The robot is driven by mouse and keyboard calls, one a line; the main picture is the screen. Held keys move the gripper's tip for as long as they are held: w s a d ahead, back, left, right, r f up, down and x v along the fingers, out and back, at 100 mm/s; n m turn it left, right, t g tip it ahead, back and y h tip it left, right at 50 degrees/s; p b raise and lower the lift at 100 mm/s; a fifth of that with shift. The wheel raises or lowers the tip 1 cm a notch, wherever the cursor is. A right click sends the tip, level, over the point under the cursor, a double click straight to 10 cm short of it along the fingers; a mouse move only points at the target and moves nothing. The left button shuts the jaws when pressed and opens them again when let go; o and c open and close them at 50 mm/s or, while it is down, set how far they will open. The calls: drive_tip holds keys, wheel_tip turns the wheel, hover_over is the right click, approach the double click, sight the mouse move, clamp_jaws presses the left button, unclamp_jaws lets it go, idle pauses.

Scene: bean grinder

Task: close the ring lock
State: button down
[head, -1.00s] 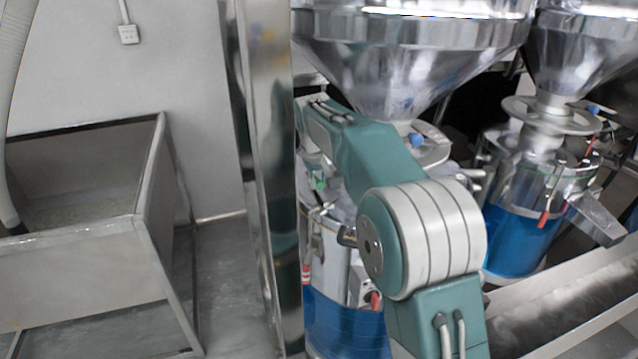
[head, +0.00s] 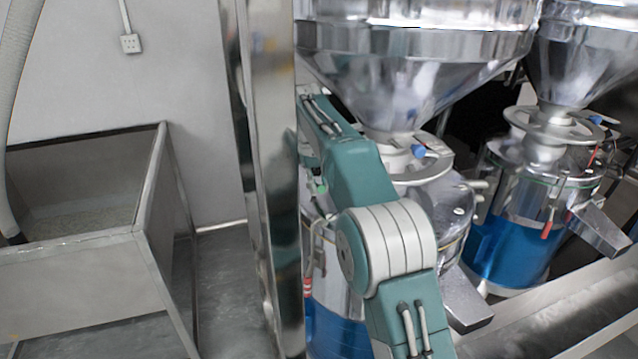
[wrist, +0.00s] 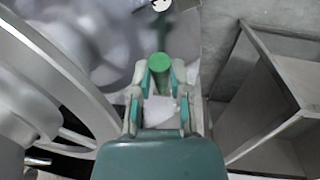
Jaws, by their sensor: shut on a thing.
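In the wrist view my gripper (wrist: 160,97) has its two fingers on either side of a green round-ended knob (wrist: 159,67). The gripper is shut on this green knob. Its stem and whatever it joins are hidden or blurred, so I cannot tell the state of the ring lock. In the head view the near grinder (head: 455,215) has a shiny drum with a blue lower part, under a large metal hopper (head: 410,80). My arm covers the drum's left front. A small green spot (head: 320,186) shows at the drum's left side, beside my arm.
A tall metal post (head: 262,150) stands just left of my arm. A metal bin (head: 85,270) is farther left, with open floor between. A second grinder (head: 515,225) stands at the right, with a metal trough (head: 560,310) in front.

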drive_tip(key=c, duration=0.6)
unclamp_jaws()
drive_tip(key=shift+a, duration=0.1)
drive_tip(key=shift+s+d+f+t+y, duration=0.3)
drive_tip(key=shift+f+t, duration=0.15)
drive_tip(key=shift+t, duration=0.35)
drive_tip(key=shift+s+f+t+y, duration=0.2)
drive_tip(key=shift+f+t, duration=0.25)
drive_tip(key=shift+t, duration=0.2)
drive_tip(key=shift+s+f+t+y, duration=0.2)
drive_tip(key=shift+f+t, duration=0.2)
drive_tip(key=shift+t, duration=0.25)
drive_tip(key=v, duration=1.1)
drive_tip(key=s+d+m, duration=0.1)
drive_tip(key=s+d, duration=0.2)
drive_tip(key=s, duration=0.5)
drive_tip(key=s+d+f+m, duration=0.1)
drive_tip(key=s+d, duration=0.2)
drive_tip(key=s, duration=0.5)
drive_tip(key=s+d+f+m, duration=0.1)
drive_tip(key=s+d, duration=0.3)
drive_tip(key=s, duration=0.4)
drive_tip(key=shift+s+t, duration=0.2)
drive_tip(key=shift+t, duration=0.2)
